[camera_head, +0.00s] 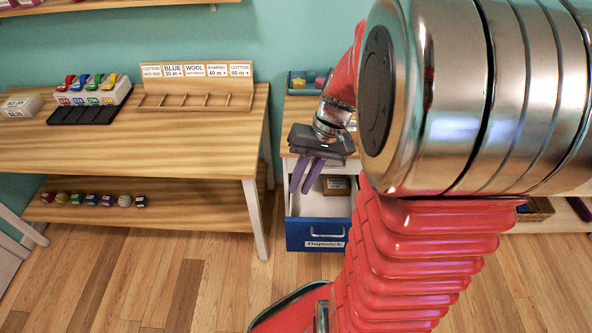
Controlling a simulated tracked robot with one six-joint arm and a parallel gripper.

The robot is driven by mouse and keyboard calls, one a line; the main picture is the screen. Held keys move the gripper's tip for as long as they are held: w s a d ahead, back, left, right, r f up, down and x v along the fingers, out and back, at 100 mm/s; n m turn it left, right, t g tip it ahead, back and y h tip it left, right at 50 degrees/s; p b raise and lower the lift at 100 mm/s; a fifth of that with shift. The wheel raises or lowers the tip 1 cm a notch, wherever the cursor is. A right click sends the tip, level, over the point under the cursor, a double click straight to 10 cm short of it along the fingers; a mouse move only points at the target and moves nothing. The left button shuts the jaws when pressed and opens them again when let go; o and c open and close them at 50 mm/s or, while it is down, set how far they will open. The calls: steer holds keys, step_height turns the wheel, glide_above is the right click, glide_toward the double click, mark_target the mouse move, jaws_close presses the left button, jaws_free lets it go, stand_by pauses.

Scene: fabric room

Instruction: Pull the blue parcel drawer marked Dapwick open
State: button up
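The blue parcel drawer (296,234) stands pulled out from the white cabinet, right of the wooden table. Its front bears a white label reading Dapwick (325,244) and a blue handle (327,234). Its pale inside shows, with a brown box (337,186) toward the back. My gripper (305,189) hangs over the rear part of the open drawer, behind the front panel and apart from the handle. Its two purple fingers point down with a narrow gap between them and nothing seen in it. My arm hides the drawer's right side.
A long wooden table (190,150) stands at left, its leg close to the drawer. It carries a labelled wooden rack (195,100) and coloured items in a stand (90,97). A blue tray (300,82) sits on the cabinet top. The floor before the drawer is clear.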

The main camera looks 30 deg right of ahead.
steer(key=d+f+m+y, duration=0.2)
steer(key=d+f+y, duration=0.1)
steer(key=d+f, duration=0.4)
steer(key=m+t+y, duration=0.3)
glide_above(330, 236)
steer(key=s+d, duration=0.1)
steer(key=d, duration=0.1)
step_height(330, 236, down, 9)
steer(key=s+d+f+m+t, duration=0.3)
steer(key=s+f+t, duration=0.1)
steer(key=f, duration=0.4)
steer(key=s+d+f+m+t, duration=0.3)
steer(key=s+f+m+t, duration=0.1)
steer(key=f, duration=0.4)
steer(key=shift+s+d+f+t+h, duration=0.25)
steer(key=shift+s+t+h, duration=0.2)
steer(key=shift+s, duration=0.4)
steer(key=shift+w+a, duration=0.1)
steer(key=x, duration=1.3)
steer(key=shift+w+a, duration=0.25)
steer(key=shift+c, duration=0.4)
